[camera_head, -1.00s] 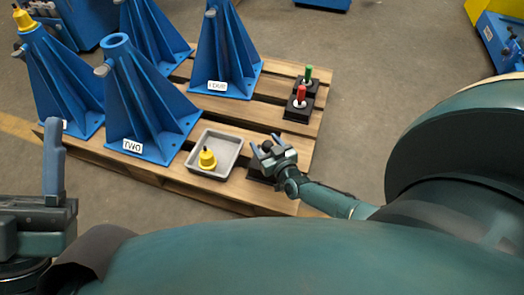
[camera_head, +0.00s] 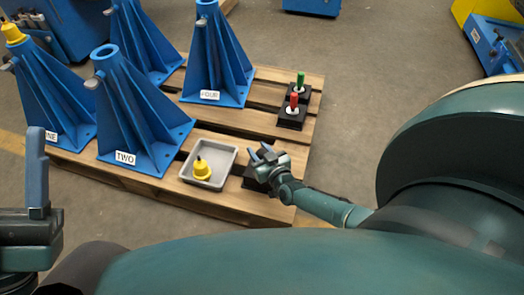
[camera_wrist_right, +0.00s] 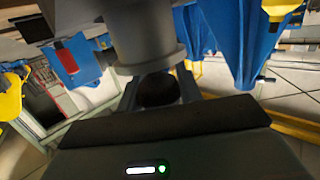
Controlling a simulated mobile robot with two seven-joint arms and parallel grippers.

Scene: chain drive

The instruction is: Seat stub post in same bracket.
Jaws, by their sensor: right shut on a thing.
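My right gripper (camera_head: 266,154) is over the front right of the pallet, just right of the grey tray, near a dark block (camera_head: 252,178). It is shut on a dark round knob (camera_wrist_right: 158,90), seen between the fingers in the right wrist view. A grey flanged cylinder (camera_wrist_right: 147,35) lines up with that knob; this may be the stub post, but its far end is out of view. Blue brackets stand on the pallet: TWO (camera_head: 130,115), FOUR (camera_head: 215,60), ONE (camera_head: 45,85) and another behind. My left gripper (camera_head: 37,175) is partly seen.
The grey tray (camera_head: 184,172) holds a yellow piece with a dark tip (camera_head: 202,168). Red-topped (camera_head: 293,102) and green-topped (camera_head: 300,80) posts stand in black blocks at the pallet's right side. Floor right of the pallet is clear.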

